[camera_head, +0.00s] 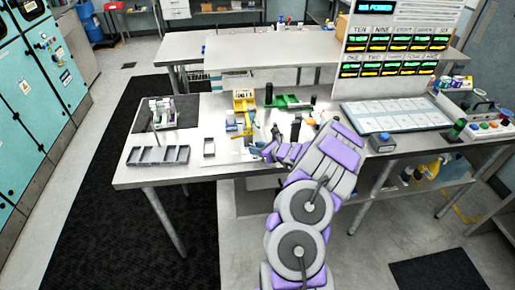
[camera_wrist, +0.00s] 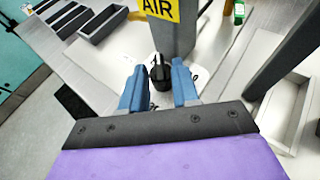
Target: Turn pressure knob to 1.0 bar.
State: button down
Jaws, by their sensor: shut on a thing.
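The pressure knob (camera_wrist: 158,73) is a small black part low on a grey unit (camera_wrist: 172,38) in the wrist view. The unit bears a yellow label (camera_wrist: 158,9) reading AIR. My gripper (camera_wrist: 159,82) has two blue fingers, one on each side of the knob, and is shut on it. The knob's lower part and its pointer are hard to make out. A white dial plate with dark marks (camera_wrist: 194,76) shows partly behind the right finger. The set pressure cannot be read. In the head view my gripper (camera_head: 257,148) is at the workbench, and the knob is too small to tell.
The steel workbench (camera_head: 215,172) carries a grey compartment tray (camera_head: 158,156) at left, a yellow sign stand (camera_head: 243,98), a green holder (camera_head: 284,101) and a large pale panel (camera_head: 395,114) at right.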

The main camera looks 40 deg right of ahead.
jog(key=shift+d+r+p, duration=0.2)
jog(key=shift+r+p, duration=0.05)
jog(key=shift+p, duration=0.3)
jog(key=shift+d+n+y+p, duration=0.1)
jog(key=shift+n+y+p, duration=0.45)
jog(key=shift+p, duration=0.4)
jog(key=shift+w+d+n+g+y+p, duration=0.2)
jog(key=shift+n+g+y+p, duration=0.1)
jog(key=shift+n+y+p, duration=0.65)
jog(key=shift+f, duration=0.1)
jog(key=c, duration=0.8)
grip_release()
jog(key=shift+s+f, duration=0.1)
jog(key=shift+f, duration=0.05)
